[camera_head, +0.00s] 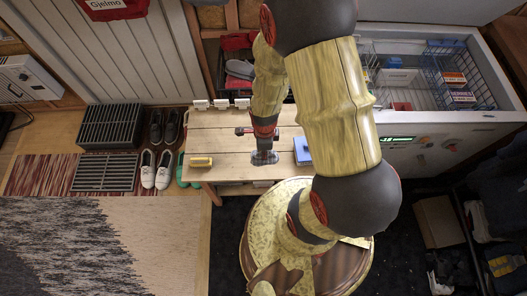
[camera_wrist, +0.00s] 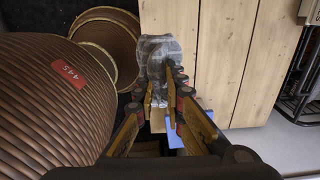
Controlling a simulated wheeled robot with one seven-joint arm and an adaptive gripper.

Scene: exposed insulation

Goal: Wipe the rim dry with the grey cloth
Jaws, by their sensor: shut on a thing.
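The grey cloth (camera_head: 264,158) is at my gripper's tips, over the wooden bench top in the head view. In the wrist view the cloth (camera_wrist: 160,52) is bunched and extends beyond the fingertips. My gripper (camera_wrist: 160,92) is shut on it; in the head view my gripper (camera_head: 264,142) points down at the bench. I cannot tell whether the cloth touches the boards. The rim (camera_head: 440,116) of the open white chest freezer is to the right of my gripper. My arm hides part of the freezer's left side.
Wire baskets (camera_head: 447,70) with packets sit inside the freezer. Shoes (camera_head: 156,168) and a crate (camera_head: 436,221) stand on the floor.

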